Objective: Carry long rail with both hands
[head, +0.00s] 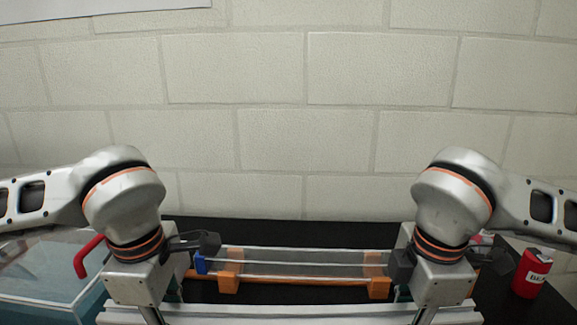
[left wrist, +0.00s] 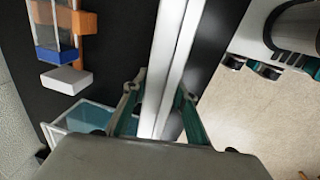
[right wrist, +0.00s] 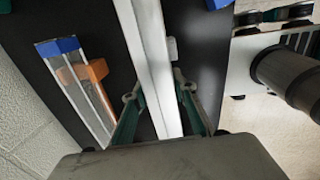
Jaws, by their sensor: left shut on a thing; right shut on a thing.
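The long rail (head: 290,314) is a pale silver extrusion that spans the bottom of the head view from one arm to the other. My left gripper (left wrist: 158,95) has its green-grey fingers on either side of the rail (left wrist: 172,50) and is shut on it. My right gripper (right wrist: 155,85) is likewise shut on the rail (right wrist: 146,45). In the head view both grippers' fingertips are mostly hidden below the wrists. The rail looks about level there. I cannot tell its height above the black table.
Behind the rail, an orange holder (head: 290,281) with blue end pieces carries thinner rails on the black table (head: 300,234). A clear bin (head: 40,275) with a red handle tool (head: 88,257) is at left. A red can (head: 532,273) stands at right. A block wall closes the back.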

